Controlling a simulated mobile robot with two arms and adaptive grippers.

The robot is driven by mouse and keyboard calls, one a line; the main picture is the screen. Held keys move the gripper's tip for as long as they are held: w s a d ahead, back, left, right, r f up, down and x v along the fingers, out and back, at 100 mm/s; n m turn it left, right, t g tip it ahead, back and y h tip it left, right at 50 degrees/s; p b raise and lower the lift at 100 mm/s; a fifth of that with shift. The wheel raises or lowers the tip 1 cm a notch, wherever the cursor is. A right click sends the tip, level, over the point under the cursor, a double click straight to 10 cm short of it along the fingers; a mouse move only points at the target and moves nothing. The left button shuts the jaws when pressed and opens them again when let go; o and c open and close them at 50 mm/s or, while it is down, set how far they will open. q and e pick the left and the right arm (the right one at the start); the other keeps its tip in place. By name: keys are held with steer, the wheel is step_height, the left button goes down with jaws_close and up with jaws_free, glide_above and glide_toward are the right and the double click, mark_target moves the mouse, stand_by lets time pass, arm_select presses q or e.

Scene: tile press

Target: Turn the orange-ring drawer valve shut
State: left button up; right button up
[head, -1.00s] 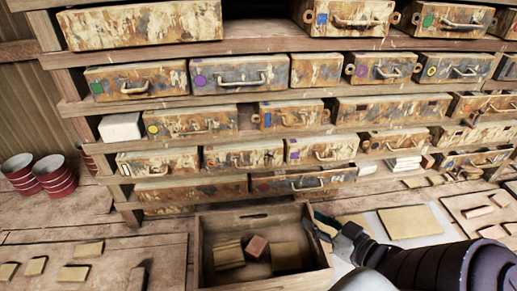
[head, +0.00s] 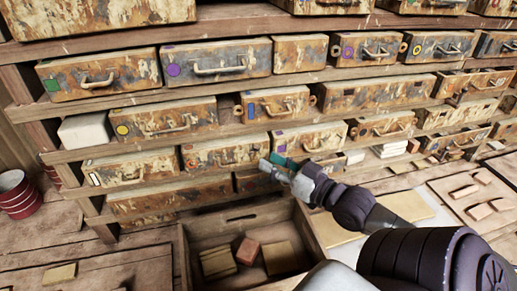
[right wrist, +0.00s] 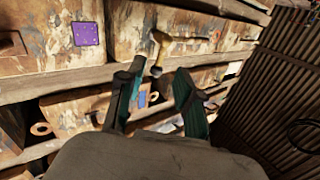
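My right gripper (head: 272,165) is raised in front of the lower drawers, past the open wooden box. In the right wrist view its two teal fingers (right wrist: 160,90) stand apart with nothing between them. A brass-coloured handle (right wrist: 157,52) shows just beyond the fingertips, apart from them as far as I can tell. A small tan-orange ring (right wrist: 40,129) shows at the lower left of that view. In the head view, a drawer with a yellow-orange ring (head: 404,47) is at the upper right; I cannot tell which ring is the valve's. My left gripper is not in view.
The shelf holds rows of rusty drawers with coloured marks, among them a purple square (right wrist: 86,33). An open wooden box (head: 205,235) with several blocks stands below my right arm. Blocks (head: 480,210) lie on a board at the right.

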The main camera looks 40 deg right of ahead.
mark_target(255, 154)
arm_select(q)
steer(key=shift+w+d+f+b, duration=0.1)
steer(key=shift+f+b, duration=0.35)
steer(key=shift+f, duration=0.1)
arm_select(e)
steer(key=w, duration=0.4)
steer(key=shift+w+a, duration=0.2)
steer(key=shift+w, duration=0.15)
jaws_close()
steer(key=shift+r, duration=0.1)
